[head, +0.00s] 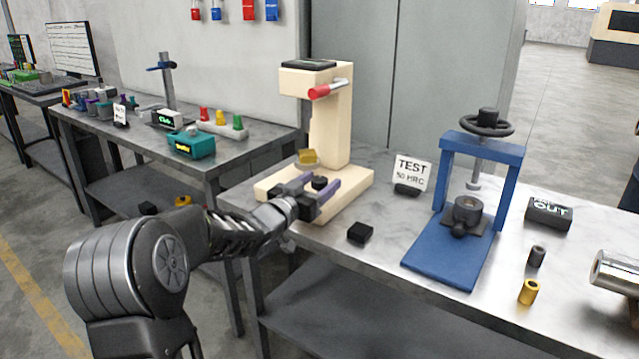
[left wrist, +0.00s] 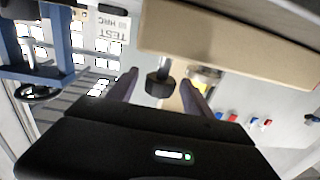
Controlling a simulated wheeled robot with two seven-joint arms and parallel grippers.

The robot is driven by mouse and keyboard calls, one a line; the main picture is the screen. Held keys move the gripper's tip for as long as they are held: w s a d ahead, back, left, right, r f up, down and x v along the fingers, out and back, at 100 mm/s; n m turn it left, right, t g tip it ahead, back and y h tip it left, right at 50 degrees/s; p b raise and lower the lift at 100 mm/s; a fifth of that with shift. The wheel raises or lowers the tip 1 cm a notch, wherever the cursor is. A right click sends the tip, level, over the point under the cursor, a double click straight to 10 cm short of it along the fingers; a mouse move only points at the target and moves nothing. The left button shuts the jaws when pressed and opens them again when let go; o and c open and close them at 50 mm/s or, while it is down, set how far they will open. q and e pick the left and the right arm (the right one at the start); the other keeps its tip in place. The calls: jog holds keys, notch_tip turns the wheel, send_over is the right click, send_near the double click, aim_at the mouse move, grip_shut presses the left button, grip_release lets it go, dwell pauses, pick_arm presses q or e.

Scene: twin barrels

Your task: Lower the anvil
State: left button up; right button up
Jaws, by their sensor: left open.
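The cream bench tester (head: 330,135) has a tall column, a flat base and a red-tipped lever (head: 326,90) near its top. A brass-coloured block (head: 307,156) sits above the base, left of the column, on what looks like a small pale support; I cannot tell for sure which part is the anvil. My left gripper (head: 322,184) is low over the base, open, its purple fingers on either side of a black knob (head: 319,182). In the left wrist view, this dark faceted knob (left wrist: 158,88) on a grey stem stands between the fingers, apparently touching neither. My right gripper is out of view.
A "TEST 50 HRC" sign (head: 411,172), a small black block (head: 360,233) and a blue screw press (head: 440,246) stand right of the tester. Another bench (head: 255,143) with a teal box (head: 191,145) is at left.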

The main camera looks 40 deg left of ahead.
pick_arm(q)
jog(key=shift+w, duration=0.1)
jog(key=shift+c, duration=0.5)
grip_shut()
jog(key=m+h+p, duration=0.1)
jog(key=h+p, duration=0.1)
jog(key=r+m+h+p, duration=0.1)
jog(key=h+p, duration=0.1)
jog(key=p, duration=0.1)
jog(key=shift+a+m, duration=0.15)
jog(key=shift+m, duration=0.15)
jog(key=shift+f+h+p, duration=0.2)
jog(key=shift+h+p, duration=0.15)
jog(key=shift+h, duration=0.05)
jog(key=shift+f+m, duration=0.2)
jog(key=shift+m, duration=0.1)
